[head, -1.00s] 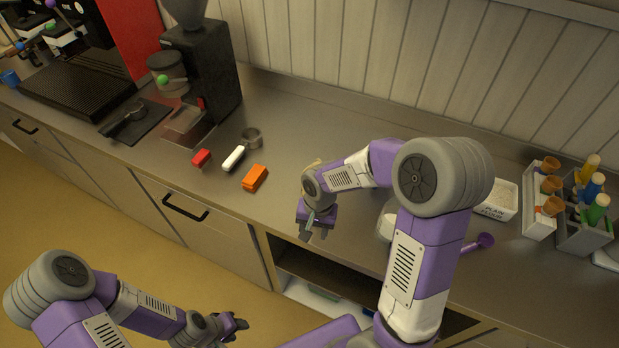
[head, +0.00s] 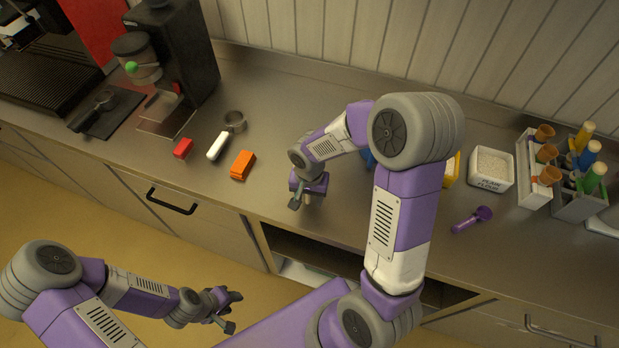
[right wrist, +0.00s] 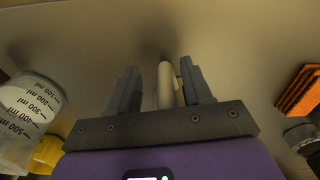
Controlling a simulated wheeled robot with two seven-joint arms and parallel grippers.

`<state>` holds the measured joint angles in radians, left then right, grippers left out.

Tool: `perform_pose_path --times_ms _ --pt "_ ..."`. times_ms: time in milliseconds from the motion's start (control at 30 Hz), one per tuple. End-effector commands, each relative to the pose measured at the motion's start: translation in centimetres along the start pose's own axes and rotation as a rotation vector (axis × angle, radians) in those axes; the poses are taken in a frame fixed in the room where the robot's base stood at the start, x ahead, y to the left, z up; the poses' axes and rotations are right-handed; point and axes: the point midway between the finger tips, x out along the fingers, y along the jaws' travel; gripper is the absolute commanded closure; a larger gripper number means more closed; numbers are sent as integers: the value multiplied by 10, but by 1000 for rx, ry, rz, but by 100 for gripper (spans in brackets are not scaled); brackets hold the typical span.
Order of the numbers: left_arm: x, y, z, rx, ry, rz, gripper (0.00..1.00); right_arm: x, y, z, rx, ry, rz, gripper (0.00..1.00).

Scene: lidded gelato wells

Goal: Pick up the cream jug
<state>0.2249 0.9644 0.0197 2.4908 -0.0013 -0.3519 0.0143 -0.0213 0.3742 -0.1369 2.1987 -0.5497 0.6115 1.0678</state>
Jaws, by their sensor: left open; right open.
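In the right wrist view, a narrow cream-coloured part (right wrist: 165,85), which looks like part of the cream jug, stands between the two fingers of my right gripper (right wrist: 162,88). The rest of it is hidden by the gripper body, and I cannot tell whether a finger touches it. In the head view my right gripper (head: 308,198) is open, low over the counter near its front edge, and my arm hides the jug. My left gripper (head: 228,312) is open and empty, away from the counter over the floor.
An orange block (head: 242,165), a white-handled tool (head: 217,146) and a red block (head: 183,148) lie left of my right gripper. A measuring jug (right wrist: 28,105) stands on its other side. A flour tub (head: 491,168) and purple scoop (head: 471,219) are further right.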

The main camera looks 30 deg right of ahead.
Motion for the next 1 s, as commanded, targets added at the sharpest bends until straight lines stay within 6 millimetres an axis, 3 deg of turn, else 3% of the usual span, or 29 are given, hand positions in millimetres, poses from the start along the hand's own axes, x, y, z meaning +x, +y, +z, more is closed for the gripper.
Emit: perform_pose_path --times_ms 100,433,800,1000 --pt "0 0 0 0 0 0 57 0 0 0 0 0 0 52" --pt "0 0 0 0 0 0 57 -1 0 0 -1 0 -1 100" --pt "-1 0 0 0 0 0 57 -3 0 0 -1 2 -2 100" --pt "-6 2 0 0 0 0 57 -34 -1 -1 -1 5 -5 100"
